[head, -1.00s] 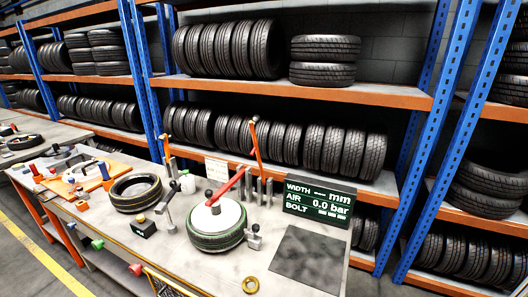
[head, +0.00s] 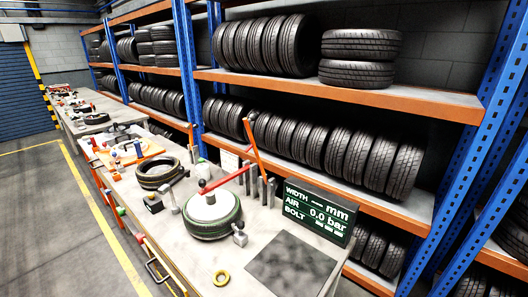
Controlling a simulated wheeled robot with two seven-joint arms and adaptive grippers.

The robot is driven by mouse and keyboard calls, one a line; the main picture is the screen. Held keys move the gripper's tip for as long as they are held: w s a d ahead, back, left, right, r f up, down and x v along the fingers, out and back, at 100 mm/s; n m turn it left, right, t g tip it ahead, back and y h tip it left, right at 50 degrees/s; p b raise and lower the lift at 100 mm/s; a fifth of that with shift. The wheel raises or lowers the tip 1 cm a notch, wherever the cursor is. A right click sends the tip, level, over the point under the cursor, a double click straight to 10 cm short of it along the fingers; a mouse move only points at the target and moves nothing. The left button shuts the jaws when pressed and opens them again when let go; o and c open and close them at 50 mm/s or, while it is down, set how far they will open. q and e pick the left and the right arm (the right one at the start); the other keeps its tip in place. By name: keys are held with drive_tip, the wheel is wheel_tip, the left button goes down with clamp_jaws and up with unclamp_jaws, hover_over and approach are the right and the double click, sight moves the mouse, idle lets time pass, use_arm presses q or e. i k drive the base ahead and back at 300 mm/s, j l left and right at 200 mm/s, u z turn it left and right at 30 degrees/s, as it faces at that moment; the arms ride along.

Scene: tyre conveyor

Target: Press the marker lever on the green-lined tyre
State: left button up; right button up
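A tyre with green lines (head: 213,230) lies flat on the bench, with a white disc (head: 212,207) on top. A red lever (head: 228,179) slants over the disc; a black knob shows near its low left end. A taller orange lever (head: 255,150) rises behind the tyre. A small grey clamp-like part (head: 239,236) stands at the tyre's right side. I cannot tell for certain which lever is the marker lever. Neither of my grippers is in view.
A second tyre (head: 160,186) with a yellow line lies behind left on the bench. A display (head: 314,213) reads WIDTH, AIR 0.0 bar, BOLT. A dark mat (head: 290,262) and brass ring (head: 221,278) lie in front. Racks (head: 340,90) of tyres stand behind; floor (head: 60,230) is clear at left.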

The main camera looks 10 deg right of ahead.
sight(253, 117)
drive_tip(key=l+u, duration=0.1)
drive_tip(key=l, duration=0.25)
drive_tip(key=k+l+u, duration=0.1)
drive_tip(key=l, duration=0.3)
drive_tip(key=k+l+u, duration=0.1)
drive_tip(key=l, duration=0.25)
drive_tip(key=k+l+u, duration=0.1)
drive_tip(key=l, duration=0.25)
drive_tip(key=j+z, duration=0.1)
drive_tip(key=z, duration=0.85)
drive_tip(key=k+j+z, duration=0.1)
drive_tip(key=z, duration=0.4)
